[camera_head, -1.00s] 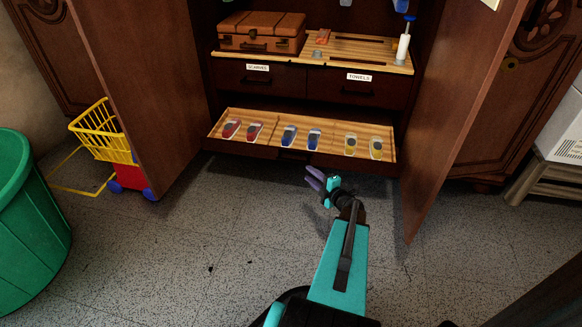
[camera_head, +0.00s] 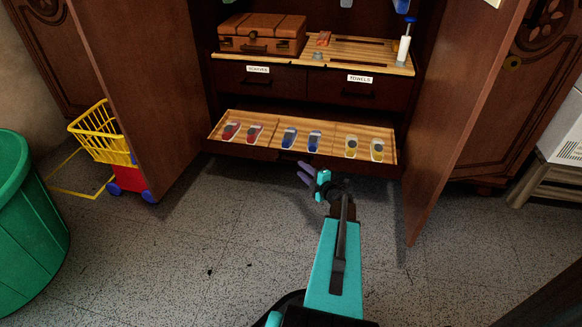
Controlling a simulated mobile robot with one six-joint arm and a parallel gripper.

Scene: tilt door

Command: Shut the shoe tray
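The shoe tray (camera_head: 333,130) is a light wooden tray low in the dark cabinet. It stands out from the cabinet, with its inside showing. On it lie a red pair of shoes (camera_head: 243,132), a blue pair (camera_head: 301,140) and a yellow pair (camera_head: 364,148). Whether a fingertip touches the tray front cannot be told.
Two open cabinet doors (camera_head: 135,95) and (camera_head: 462,110) flank the tray. Above it are drawers labelled scarves (camera_head: 258,80) and towels (camera_head: 358,88). A yellow toy cart (camera_head: 105,135) and a green bin (camera_head: 30,220) stand at left. The speckled floor (camera_head: 190,250) ahead is mostly clear.

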